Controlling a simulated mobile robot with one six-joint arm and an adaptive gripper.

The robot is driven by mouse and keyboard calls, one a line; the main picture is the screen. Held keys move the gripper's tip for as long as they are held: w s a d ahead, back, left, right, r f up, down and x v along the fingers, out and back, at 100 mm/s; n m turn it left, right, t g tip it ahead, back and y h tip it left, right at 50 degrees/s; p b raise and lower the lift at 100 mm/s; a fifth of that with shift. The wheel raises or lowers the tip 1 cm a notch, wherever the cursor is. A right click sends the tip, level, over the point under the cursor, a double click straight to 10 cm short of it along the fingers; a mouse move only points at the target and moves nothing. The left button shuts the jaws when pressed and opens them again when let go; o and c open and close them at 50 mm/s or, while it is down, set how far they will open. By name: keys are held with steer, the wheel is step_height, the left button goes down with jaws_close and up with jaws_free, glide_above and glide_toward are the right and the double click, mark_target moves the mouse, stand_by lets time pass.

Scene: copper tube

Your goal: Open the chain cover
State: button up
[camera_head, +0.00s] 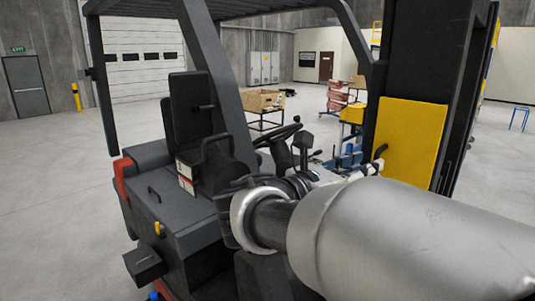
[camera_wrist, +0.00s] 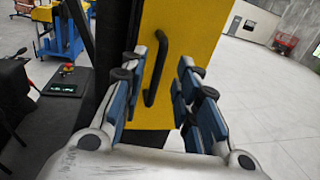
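The chain cover is a flat yellow panel (camera_head: 412,145) on the forklift's dark mast. It looks closed and also fills the upper middle of the wrist view (camera_wrist: 200,30). A black upright bar handle (camera_wrist: 155,70) is fixed to it. My gripper (camera_wrist: 168,85) is open, with its blue-padded fingers pointing at the panel. In the wrist view the handle appears between the fingers, closer to the left one. Nothing is gripped, and I cannot tell how far the fingertips are from the handle.
The forklift's seat (camera_head: 188,115), steering wheel (camera_head: 277,135) and roof posts stand left of the panel. A dark console (camera_wrist: 65,85) with a red button lies left of my gripper. A cardboard box (camera_head: 265,100) sits on a stand behind. Floor right of the panel (camera_wrist: 270,110) is clear.

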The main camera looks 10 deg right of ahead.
mark_target(394, 177)
steer(key=x, duration=0.5)
steer(key=shift+d, duration=0.1)
steer(key=shift+c, duration=0.6)
steer(key=shift+w, duration=0.1)
steer(key=c, duration=0.5)
jaws_close()
steer(key=shift+r, duration=0.1)
